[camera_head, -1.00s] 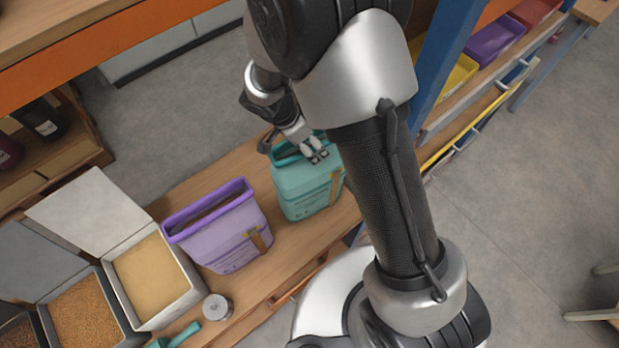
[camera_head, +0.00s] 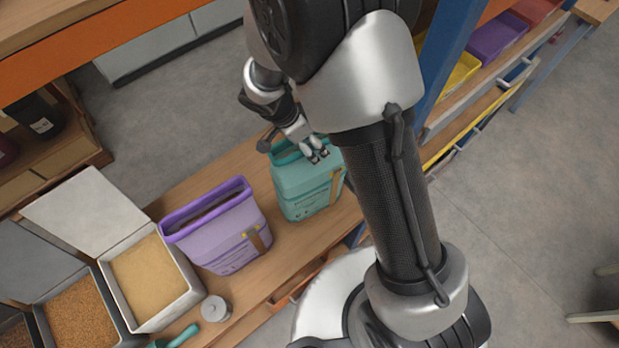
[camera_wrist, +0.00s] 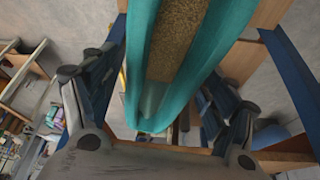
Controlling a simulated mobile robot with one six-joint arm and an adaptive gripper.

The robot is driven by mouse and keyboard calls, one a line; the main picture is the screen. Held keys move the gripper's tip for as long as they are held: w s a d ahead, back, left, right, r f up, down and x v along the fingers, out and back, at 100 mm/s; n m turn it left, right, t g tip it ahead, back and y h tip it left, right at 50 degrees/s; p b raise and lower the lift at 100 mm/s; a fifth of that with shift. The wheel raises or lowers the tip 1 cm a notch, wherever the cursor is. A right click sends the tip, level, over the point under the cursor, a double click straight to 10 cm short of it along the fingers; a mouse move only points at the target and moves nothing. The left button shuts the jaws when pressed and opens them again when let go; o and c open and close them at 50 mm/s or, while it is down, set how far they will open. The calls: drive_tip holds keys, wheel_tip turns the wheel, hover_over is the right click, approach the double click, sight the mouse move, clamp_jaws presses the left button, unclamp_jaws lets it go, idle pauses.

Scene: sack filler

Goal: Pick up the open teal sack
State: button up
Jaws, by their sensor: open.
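The teal sack (camera_head: 308,193) stands upright on the wooden bench, right of the purple sack. In the wrist view the teal sack (camera_wrist: 150,100) is open at the top, with brown grain inside. My gripper (camera_head: 318,156) is at the sack's top edge, seen from the head camera. In the wrist view my gripper (camera_wrist: 155,105) is open, with a finger on each side of the sack's mouth. I cannot tell whether the fingers touch the sack. Part of the sack's rim is hidden behind my gripper and arm.
A purple sack (camera_head: 222,235) stands close on the left. Open bins of grain (camera_head: 150,280) and a small metal tin (camera_head: 216,308) are further left. A teal scoop (camera_head: 178,338) lies at the front. A blue post (camera_head: 447,60) rises right of my arm.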

drive_tip(key=shift+c, duration=0.3)
clamp_jaws()
idle(0.9)
